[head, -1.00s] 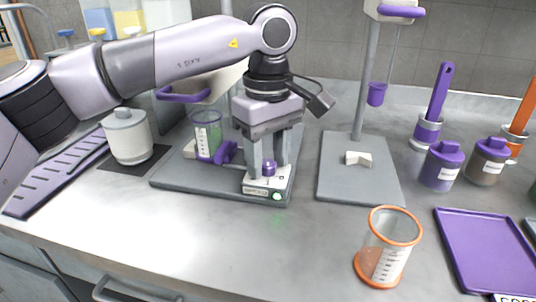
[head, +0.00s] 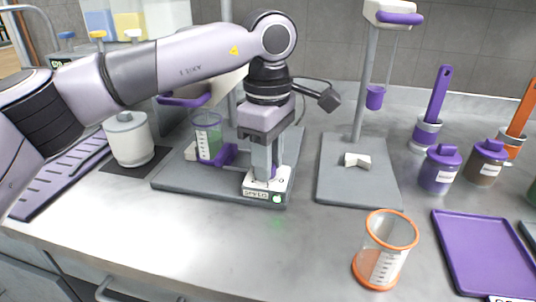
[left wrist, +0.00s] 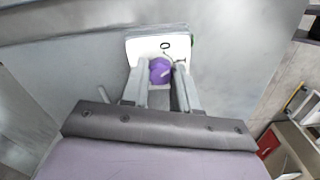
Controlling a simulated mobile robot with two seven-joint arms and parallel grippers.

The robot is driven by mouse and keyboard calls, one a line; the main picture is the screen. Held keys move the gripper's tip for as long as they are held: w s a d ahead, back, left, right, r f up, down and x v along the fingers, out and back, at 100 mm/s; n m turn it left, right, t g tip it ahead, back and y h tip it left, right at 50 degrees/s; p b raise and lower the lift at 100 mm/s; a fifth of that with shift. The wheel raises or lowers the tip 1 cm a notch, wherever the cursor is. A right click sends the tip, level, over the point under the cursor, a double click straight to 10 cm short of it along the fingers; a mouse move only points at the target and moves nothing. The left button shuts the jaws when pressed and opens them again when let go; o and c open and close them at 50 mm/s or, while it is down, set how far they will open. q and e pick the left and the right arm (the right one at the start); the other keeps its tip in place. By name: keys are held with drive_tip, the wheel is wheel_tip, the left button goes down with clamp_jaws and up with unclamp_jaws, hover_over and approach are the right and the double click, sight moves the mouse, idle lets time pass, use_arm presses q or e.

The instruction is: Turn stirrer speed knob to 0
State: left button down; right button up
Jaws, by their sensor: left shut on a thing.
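The purple stirrer speed knob (left wrist: 161,70) sits on a white control box (left wrist: 140,47) at the front of the left stirrer's grey base (head: 215,188). A "0" mark shows on the box beyond the knob in the left wrist view. My left gripper (head: 266,172) points down over the box, and its fingers (left wrist: 161,82) are shut on the knob, one on each side. In the head view the fingers mostly hide the knob. A green light (head: 277,198) shows on the front of the box. My right gripper is not in view.
A second stand base (head: 336,185) is to the right. An orange-rimmed beaker (head: 385,250), purple tray (head: 483,255) and lidded jars (head: 440,172) stand further right. The front counter middle is clear.

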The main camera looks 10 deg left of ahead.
use_arm(q)
drive_tip(key=n, duration=0.3)
drive_tip(key=shift+n, duration=2.1)
drive_tip(key=c, duration=0.9)
unclamp_jaws()
drive_tip(key=shift+o, duration=0.2)
drive_tip(key=shift+r, duration=0.1)
wheel_tip(320, 180, up, 7)
drive_tip(key=shift+p, duration=0.6)
